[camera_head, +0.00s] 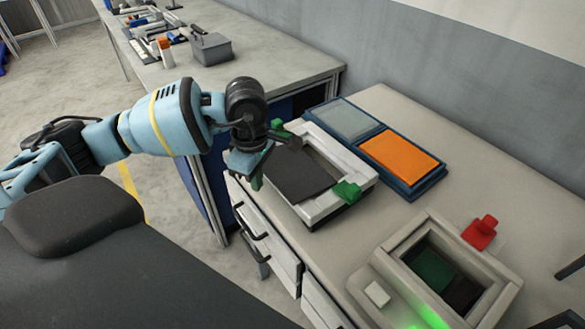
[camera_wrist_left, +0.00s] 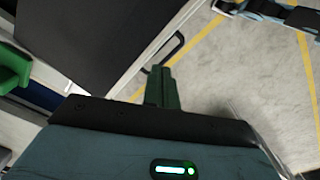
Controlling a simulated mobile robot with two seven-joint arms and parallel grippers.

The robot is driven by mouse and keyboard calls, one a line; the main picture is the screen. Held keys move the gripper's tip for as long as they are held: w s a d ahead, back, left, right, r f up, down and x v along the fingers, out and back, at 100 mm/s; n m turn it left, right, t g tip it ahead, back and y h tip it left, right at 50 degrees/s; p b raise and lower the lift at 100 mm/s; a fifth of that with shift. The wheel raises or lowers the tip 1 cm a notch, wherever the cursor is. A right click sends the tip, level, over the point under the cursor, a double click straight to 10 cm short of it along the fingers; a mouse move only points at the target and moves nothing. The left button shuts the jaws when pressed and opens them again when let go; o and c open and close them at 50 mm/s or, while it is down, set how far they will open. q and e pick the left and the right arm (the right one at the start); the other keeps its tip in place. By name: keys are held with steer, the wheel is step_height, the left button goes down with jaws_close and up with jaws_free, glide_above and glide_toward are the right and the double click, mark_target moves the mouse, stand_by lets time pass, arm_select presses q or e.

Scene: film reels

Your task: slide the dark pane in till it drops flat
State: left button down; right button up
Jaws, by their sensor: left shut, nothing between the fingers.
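The dark pane (camera_head: 302,177) lies in a white frame (camera_head: 330,211) on the bench. It sits toward the frame's left side, and a strip of open recess shows along its upper right. Whether it lies flat or tilted is hard to tell. Green tabs (camera_head: 347,191) sit on the frame. My left gripper (camera_head: 257,181), with green fingers, is just left of the pane's left edge, shut and empty. In the left wrist view the shut fingers (camera_wrist_left: 162,84) are beside the dark pane (camera_wrist_left: 85,38); contact cannot be told. My right gripper is not in view.
A blue tray (camera_head: 384,167) holding a grey pane (camera_head: 345,118) and an orange pane (camera_head: 400,154) lies behind the frame. A boxy device (camera_head: 400,265) with a green light and a red knob (camera_head: 481,233) stands at the lower right. Drawer handles (camera_head: 251,223) stick out below.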

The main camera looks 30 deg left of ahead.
mark_target(276, 175)
arm_select(q)
steer(key=shift+w+d, duration=0.25)
steer(key=shift+w, duration=0.25)
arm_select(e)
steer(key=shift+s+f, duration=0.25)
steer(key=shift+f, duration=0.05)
arm_select(q)
steer(key=shift+w+d, duration=0.1)
steer(key=shift+w, duration=0.2)
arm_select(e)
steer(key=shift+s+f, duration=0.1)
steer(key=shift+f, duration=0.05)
